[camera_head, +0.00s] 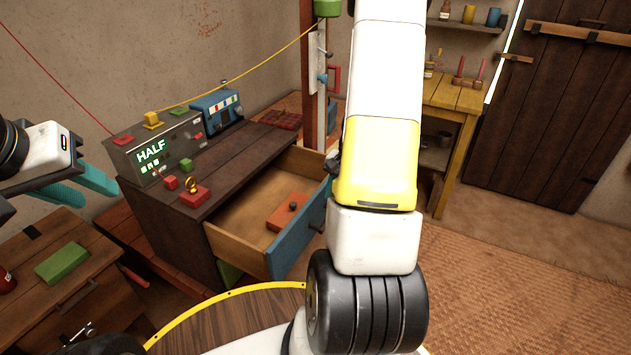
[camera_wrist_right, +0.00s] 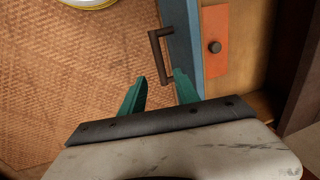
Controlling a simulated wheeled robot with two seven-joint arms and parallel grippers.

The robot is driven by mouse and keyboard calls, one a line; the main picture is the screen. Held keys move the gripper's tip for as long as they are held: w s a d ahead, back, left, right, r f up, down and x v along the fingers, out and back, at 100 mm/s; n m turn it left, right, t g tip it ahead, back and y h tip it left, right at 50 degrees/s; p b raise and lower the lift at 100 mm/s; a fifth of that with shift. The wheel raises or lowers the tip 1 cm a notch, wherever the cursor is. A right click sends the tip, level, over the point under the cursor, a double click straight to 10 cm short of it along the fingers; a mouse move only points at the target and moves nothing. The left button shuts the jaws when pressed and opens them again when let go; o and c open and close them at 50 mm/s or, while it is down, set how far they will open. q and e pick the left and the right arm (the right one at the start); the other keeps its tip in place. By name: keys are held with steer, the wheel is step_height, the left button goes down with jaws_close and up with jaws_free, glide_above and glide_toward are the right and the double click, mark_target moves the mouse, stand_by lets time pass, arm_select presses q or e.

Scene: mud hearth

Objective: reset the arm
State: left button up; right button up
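My left gripper (camera_head: 88,188) is at the left edge of the head view, its teal fingers apart with nothing between them. My right arm rises through the middle of the head view and hides its own gripper there. In the right wrist view my right gripper (camera_wrist_right: 159,92) is open, its two teal fingers apart. The dark drawer handle (camera_wrist_right: 155,55) lies just beyond and between the fingertips, not gripped. The drawer (camera_head: 298,235) with a blue front stands open in the dark wooden cabinet. An orange block (camera_head: 288,212) with a dark knob lies inside it.
A low wooden chest (camera_head: 95,290) bears a green block (camera_head: 62,263). A yellow workbench (camera_head: 455,98) and dark door (camera_head: 550,110) stand behind. Woven floor at right is clear.

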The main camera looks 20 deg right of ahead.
steer(key=s+a+r+n+t+y, duration=0.1)
steer(key=a+r+n, duration=0.2)
steer(key=a+r, duration=0.5)
steer(key=s+a+r+n+t, duration=0.15)
steer(key=a+r, duration=0.35)
steer(key=r, duration=0.7)
steer(key=s+a+r+n+t, duration=0.2)
steer(key=s+a+r+n, duration=0.4)
steer(key=s+r, duration=0.3)
steer(key=s+a, duration=0.1)
steer(key=s, duration=0.3)
steer(key=shift+r, duration=0.4)
steer(key=shift+d+n, duration=0.1)
steer(key=shift+n, duration=0.15)
